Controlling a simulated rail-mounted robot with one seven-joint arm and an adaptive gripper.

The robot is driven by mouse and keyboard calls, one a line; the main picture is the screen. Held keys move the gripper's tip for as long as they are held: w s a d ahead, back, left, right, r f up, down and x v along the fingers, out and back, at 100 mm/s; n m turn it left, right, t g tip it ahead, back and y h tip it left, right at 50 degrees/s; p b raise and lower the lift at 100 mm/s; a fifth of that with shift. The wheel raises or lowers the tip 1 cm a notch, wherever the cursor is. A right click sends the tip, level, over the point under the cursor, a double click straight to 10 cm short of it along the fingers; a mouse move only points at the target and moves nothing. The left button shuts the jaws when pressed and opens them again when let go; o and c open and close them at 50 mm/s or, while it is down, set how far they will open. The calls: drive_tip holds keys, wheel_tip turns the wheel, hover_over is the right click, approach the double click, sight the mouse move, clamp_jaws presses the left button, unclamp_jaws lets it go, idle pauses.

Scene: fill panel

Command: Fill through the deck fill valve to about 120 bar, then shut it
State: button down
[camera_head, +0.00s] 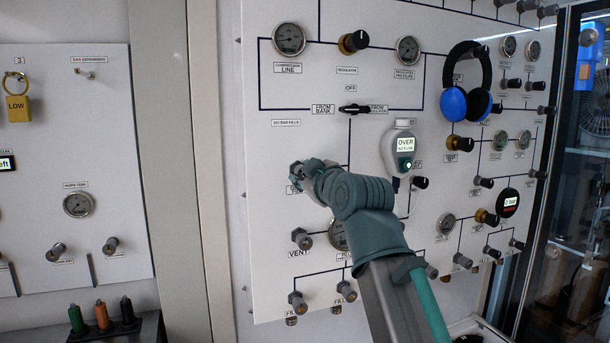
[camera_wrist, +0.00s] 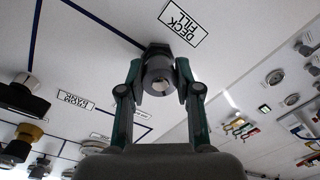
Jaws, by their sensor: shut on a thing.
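The deck fill valve knob (camera_wrist: 158,72) is dark grey with a lighter round end and stands out from the white panel beside the "DECK FILL" label (camera_wrist: 184,22). My gripper (camera_wrist: 158,88) has one green finger on each side of the knob and is shut on it. In the head view my gripper (camera_head: 308,172) is at the panel's left part, above the "VENT" knob (camera_head: 301,238), and hides most of the valve and its label.
A grey handheld meter (camera_head: 402,148) showing "OVER" is on the panel right of my gripper. Blue headphones (camera_head: 467,95) hang further right. More knobs stand below, including one at the lower left (camera_head: 297,300). A left panel (camera_head: 65,130) carries a yellow "LOW" padlock (camera_head: 18,108).

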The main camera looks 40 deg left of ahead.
drive_tip(key=c, duration=0.8)
unclamp_jaws()
drive_tip(key=v, duration=1.2)
